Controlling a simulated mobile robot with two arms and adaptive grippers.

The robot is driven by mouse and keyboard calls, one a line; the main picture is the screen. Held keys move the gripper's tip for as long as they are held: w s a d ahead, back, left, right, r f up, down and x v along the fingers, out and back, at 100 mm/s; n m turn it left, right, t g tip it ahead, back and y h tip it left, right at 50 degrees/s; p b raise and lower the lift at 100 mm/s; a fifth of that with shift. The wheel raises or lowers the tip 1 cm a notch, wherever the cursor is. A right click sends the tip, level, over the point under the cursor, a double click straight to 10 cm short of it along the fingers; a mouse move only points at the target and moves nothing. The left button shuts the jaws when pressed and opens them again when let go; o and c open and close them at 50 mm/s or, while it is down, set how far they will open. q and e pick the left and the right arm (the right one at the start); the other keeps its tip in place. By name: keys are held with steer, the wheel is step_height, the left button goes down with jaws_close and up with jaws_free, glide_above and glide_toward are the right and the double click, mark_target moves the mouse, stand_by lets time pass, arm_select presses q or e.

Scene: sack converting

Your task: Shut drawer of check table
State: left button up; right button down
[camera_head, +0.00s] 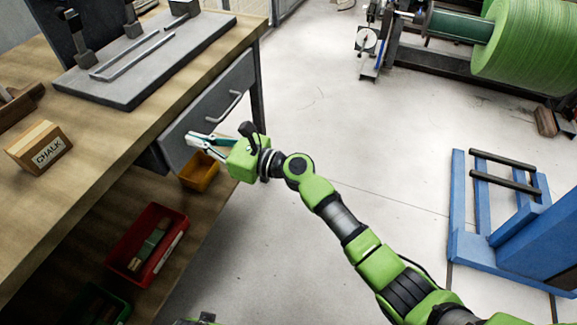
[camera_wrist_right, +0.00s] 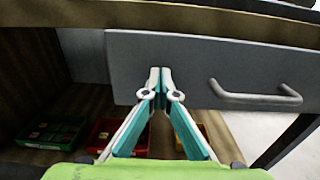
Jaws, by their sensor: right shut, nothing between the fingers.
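The check table (camera_head: 120,135) has a wooden top and stands at the left of the head view. Its grey drawer (camera_head: 213,100) has a bar handle and sits under the top's right edge. The drawer front also shows in the right wrist view (camera_wrist_right: 205,65), with the handle (camera_wrist_right: 255,97) right of the fingers. My right gripper (camera_head: 192,138) is shut and empty, its fingertips at the drawer front, left of the handle. I cannot tell whether they touch it, nor how far the drawer stands out.
A red bin (camera_head: 148,243) and a yellow bin (camera_head: 199,172) stand on the lower shelf. A chalk box (camera_head: 40,148) and a grey plate (camera_head: 150,55) are on the top. A blue frame (camera_head: 483,235) stands at the right. The floor between is clear.

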steer(key=shift+x, duration=0.75)
steer(key=shift+r, duration=0.2)
